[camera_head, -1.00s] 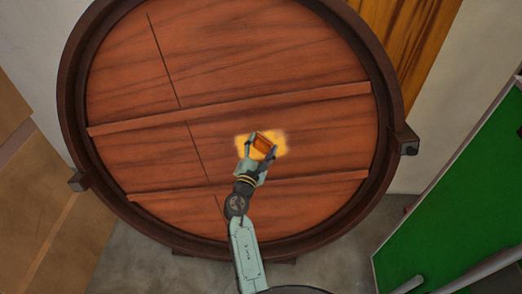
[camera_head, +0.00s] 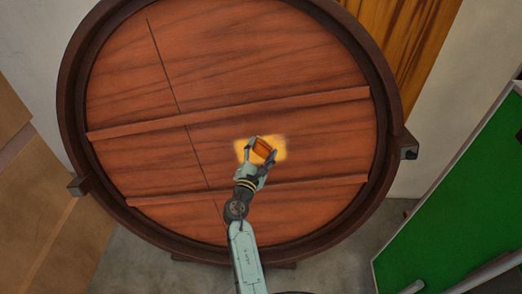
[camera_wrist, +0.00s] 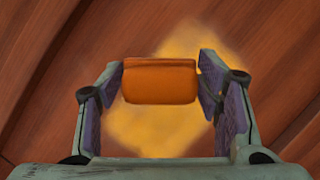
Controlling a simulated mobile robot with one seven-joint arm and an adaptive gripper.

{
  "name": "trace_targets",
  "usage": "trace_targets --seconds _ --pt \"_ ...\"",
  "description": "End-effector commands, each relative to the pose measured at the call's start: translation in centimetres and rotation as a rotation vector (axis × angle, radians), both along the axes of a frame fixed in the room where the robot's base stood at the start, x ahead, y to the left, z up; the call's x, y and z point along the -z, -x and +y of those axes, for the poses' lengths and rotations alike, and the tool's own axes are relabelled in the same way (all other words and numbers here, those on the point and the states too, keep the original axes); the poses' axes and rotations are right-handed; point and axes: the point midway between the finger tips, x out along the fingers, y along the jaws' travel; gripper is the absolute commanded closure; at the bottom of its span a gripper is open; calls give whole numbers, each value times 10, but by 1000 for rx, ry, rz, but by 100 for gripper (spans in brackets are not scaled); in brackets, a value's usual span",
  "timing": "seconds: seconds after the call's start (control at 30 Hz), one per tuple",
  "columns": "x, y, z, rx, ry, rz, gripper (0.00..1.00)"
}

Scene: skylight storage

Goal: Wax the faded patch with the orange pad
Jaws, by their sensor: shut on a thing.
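The faded patch (camera_head: 242,149) is a yellowish area on a large round wooden panel, between two raised battens. In the wrist view the patch (camera_wrist: 165,135) shows around and below the pad. The orange pad (camera_wrist: 160,82) is a small block held between the fingers of my gripper (camera_wrist: 160,85). In the head view my gripper (camera_head: 262,153) is in front of the patch, with the pad (camera_head: 264,148) near its middle. Whether the pad touches the wood cannot be told.
The round panel has a thick dark rim (camera_head: 75,120) with blocks sticking out at both sides. A green panel (camera_head: 460,190) with grey bars stands at the right. Pale brown boards (camera_head: 40,200) stand at the left. The panel's face around the patch is clear.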

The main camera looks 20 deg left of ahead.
Motion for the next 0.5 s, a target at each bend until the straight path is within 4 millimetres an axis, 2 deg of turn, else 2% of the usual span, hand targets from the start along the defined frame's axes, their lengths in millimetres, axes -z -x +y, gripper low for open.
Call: trace_targets --seconds 0.17,0.5 --pt "3 3 8 -2 -1 0 100" --pt "10 13 40 -2 -1 -2 100"
